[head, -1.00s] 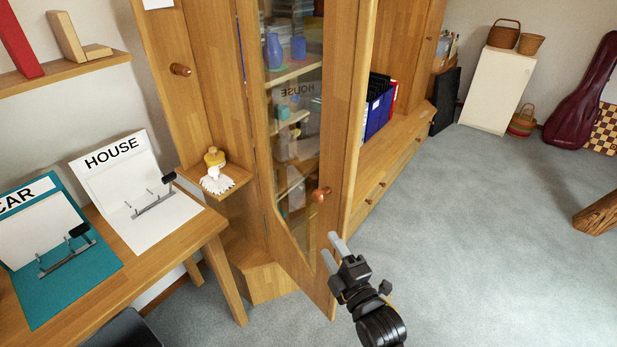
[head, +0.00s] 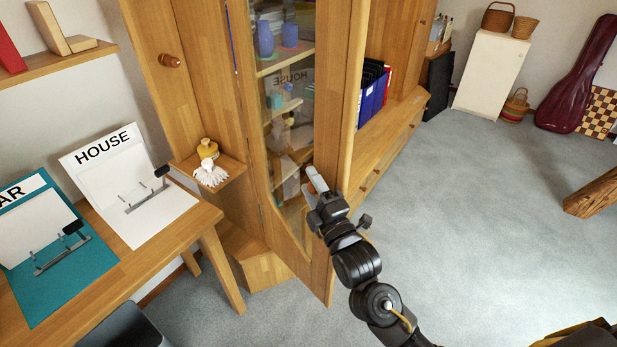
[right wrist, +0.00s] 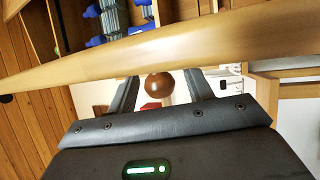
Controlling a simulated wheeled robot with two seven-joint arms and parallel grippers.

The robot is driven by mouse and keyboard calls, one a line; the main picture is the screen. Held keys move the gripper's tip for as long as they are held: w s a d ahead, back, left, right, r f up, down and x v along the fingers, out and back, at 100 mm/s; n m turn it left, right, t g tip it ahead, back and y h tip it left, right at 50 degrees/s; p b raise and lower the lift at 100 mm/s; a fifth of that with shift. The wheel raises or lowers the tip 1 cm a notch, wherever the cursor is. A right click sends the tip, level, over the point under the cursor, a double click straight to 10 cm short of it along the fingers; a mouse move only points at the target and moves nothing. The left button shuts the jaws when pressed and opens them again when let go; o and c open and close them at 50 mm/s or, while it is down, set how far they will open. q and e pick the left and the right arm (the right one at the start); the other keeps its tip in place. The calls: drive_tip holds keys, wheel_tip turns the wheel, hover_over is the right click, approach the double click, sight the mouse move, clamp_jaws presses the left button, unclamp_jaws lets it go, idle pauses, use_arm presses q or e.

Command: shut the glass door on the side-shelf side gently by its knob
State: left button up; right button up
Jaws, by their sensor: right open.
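The glass door (head: 323,120) of the wooden cabinet stands ajar, its free edge swung out towards me. It has a wooden frame and a clear pane. Its round brown knob (right wrist: 158,85) shows between the two fingers of my right gripper (right wrist: 165,88) in the right wrist view. In the head view my right gripper (head: 313,187) is at the door's front, over the knob, which it mostly hides. The right gripper is open, with gaps on both sides of the knob. The side shelf (head: 222,172) is left of the door. My left gripper is not in view.
A table (head: 205,218) with a HOUSE board (head: 128,185) is at left. Blue folders (head: 371,98) stand in the open bay behind the door. The carpet at right is mostly clear.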

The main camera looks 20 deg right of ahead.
drive_tip(key=shift+x, duration=0.9)
clamp_jaws()
